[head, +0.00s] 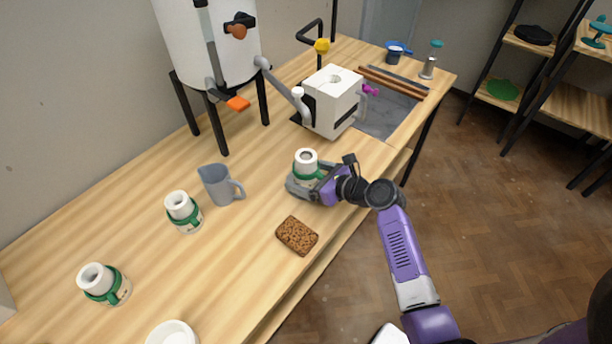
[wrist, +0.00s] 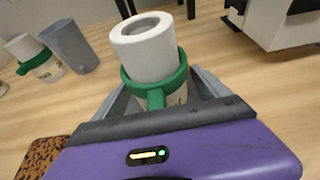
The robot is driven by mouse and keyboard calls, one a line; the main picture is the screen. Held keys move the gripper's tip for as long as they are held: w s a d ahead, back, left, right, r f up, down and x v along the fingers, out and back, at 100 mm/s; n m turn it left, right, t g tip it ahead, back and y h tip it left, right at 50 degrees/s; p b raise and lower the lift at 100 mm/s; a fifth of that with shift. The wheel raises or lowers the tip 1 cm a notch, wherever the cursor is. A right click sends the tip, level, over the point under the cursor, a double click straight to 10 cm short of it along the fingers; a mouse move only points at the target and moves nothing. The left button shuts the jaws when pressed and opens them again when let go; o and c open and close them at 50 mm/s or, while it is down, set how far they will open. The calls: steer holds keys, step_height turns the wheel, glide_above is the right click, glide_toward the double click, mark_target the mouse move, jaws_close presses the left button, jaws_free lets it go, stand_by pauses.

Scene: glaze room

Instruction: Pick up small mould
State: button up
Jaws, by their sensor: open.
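A small white mould (head: 306,161) with a round hole in its top and a green band stands upright on the wooden table in the head view. It also shows close up in the wrist view (wrist: 148,50), with the green band (wrist: 153,80) and its tab facing my gripper. My gripper (head: 300,184) is low over the table with its open fingers on either side of the mould. The fingertips are partly hidden behind the mould in the wrist view. Two similar white moulds with green bands, one nearer (head: 184,210) and one farther left (head: 104,283), stand on the table.
A grey jug (head: 218,185) stands left of my gripper, and a brown sponge (head: 297,236) lies near the table's front edge. A white block-shaped mould (head: 333,101) stands behind. A white bowl (head: 172,334) is at the bottom. Bare table lies between them.

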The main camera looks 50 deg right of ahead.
mark_target(313, 168)
jaws_close()
steer(key=shift+r, duration=0.1)
steer(key=shift+r, duration=0.1)
steer(key=shift+r, duration=0.6)
step_height(313, 168, up, 2)
steer(key=shift+r+p, duration=0.15)
steer(key=shift+p, duration=0.15)
steer(key=s+b, duration=0.1)
steer(key=s, duration=1.7)
steer(key=shift+d+b, duration=0.3)
